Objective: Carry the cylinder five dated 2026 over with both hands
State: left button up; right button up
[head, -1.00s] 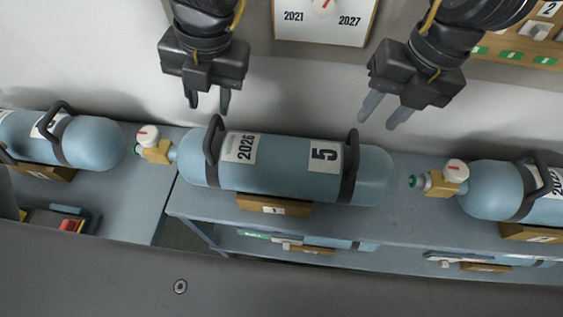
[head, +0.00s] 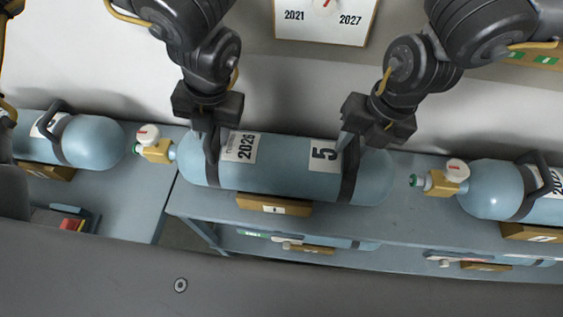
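The blue cylinder (head: 280,171) labelled 5 and 2026 lies on its side on a wooden cradle (head: 274,205) on the grey bench, its valve to the left. It has two dark handles, one near each end. My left gripper (head: 209,138) is right at the left handle (head: 212,160), its fingers pointing down and overlapping it. My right gripper (head: 354,139) is at the right handle (head: 349,178), its fingers partly over the 5 label. The fingertips of both are largely hidden against the handles, so I cannot tell whether either has closed.
Another blue cylinder (head: 92,143) lies on the left and one (head: 492,190) on the right, both close to the ends of the middle one. More cylinders lie on a lower shelf. A dated board (head: 325,35) hangs on the wall behind.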

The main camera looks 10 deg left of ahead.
pick_arm(q)
grip_shut()
pick_arm(e)
grip_shut()
pick_arm(q)
jog(key=shift+a, duration=0.1)
dwell(0.8)
jog(key=shift+w+r, duration=0.15)
jog(key=shift+r, duration=0.1)
pick_arm(e)
jog(key=shift+w+r, duration=0.15)
jog(key=shift+r, duration=0.1)
